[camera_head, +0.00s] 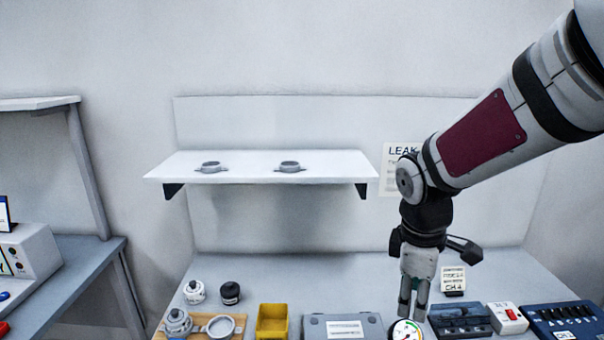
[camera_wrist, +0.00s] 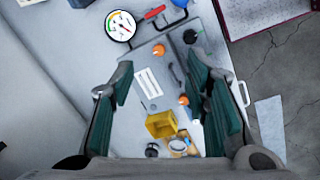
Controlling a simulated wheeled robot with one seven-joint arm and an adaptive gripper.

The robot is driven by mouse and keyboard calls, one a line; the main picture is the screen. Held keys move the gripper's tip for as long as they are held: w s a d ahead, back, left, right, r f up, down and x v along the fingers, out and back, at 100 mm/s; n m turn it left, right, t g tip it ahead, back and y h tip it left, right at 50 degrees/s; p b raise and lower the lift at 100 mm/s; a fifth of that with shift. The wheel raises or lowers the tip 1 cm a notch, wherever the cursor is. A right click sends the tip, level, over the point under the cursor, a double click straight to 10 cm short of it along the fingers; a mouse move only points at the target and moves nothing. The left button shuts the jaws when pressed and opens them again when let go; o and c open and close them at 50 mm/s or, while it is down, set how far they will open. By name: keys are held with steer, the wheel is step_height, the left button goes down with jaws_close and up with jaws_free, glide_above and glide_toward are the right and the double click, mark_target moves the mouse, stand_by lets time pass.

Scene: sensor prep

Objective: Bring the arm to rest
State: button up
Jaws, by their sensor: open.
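My arm comes in from the upper right of the head view and bends down at the wrist. My gripper (camera_head: 412,311) points down over the right part of the bench. It is open, and in the wrist view its two green-padded fingers (camera_wrist: 160,85) stand wide apart with nothing held between them. In the head view the fingertips appear just above a round dial gauge (camera_head: 406,332). The gauge also shows in the wrist view (camera_wrist: 121,26), beyond the left finger and outside the gap. I cannot tell the exact height of the fingers above the bench.
A white shelf (camera_head: 240,176) with two grey ring clamps stands left of my arm. The bench holds a yellow bin (camera_head: 272,322), a grey case (camera_head: 320,325), a black device (camera_head: 460,320), a red-switch box (camera_head: 508,318) and a small card stand (camera_head: 453,280). Space above the bench's middle is clear.

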steer(key=s+r+m+t, duration=0.2)
steer(key=s+r+m, duration=0.3)
steer(key=s, duration=0.3)
steer(key=s+a+r+m+t+y, duration=0.1)
steer(key=s+r+m+t, duration=0.1)
steer(key=s+r+m, duration=0.4)
steer(key=shift+s+m, duration=0.7)
steer(key=shift+s, duration=0.4)
